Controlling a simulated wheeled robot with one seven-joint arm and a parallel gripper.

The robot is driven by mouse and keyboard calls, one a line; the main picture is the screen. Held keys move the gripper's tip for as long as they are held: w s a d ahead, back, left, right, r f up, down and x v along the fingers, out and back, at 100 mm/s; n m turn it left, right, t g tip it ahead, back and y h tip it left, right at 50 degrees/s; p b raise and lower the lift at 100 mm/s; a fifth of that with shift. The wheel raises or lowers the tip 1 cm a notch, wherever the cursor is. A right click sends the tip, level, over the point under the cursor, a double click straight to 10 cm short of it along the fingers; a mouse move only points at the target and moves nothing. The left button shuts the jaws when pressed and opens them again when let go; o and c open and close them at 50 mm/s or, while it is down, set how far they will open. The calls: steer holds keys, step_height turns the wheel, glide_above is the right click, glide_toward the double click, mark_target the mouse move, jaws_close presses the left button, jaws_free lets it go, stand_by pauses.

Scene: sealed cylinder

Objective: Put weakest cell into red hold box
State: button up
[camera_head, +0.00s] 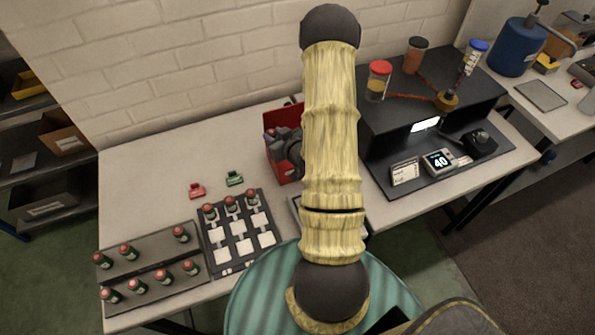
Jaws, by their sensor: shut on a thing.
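Several green cells with red tops stand in the grey two-step rack (150,268) at the lower left, such as this cell (180,234). More cells (231,203) stand in the back row of a black board (238,255) with white squares; its other squares look empty. A red box (284,175) stands behind the board, partly covered by my arm.
A red clip (196,190) and a green clip (234,178) lie behind the board. A meter (438,162) reading 40 and a card (405,173) sit on a dark station (385,122) at right, with jars on top. The table (150,180) is clear at back left.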

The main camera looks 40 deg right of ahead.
steer(key=d, duration=0.1)
steer(key=s+d, duration=0.2)
steer(key=shift+d+r+b, duration=0.15)
steer(key=shift+d+b, duration=0.15)
steer(key=shift+b, duration=0.1)
steer(key=shift+f+p, duration=0.45)
steer(key=shift+f, duration=2.5)
steer(key=shift+w+f+p, duration=0.2)
steer(key=shift+f+p, duration=0.2)
steer(key=shift+f, duration=1.75)
steer(key=shift+s+r, duration=0.1)
steer(key=shift+s, duration=0.1)
steer(key=shift+f+b, duration=0.45)
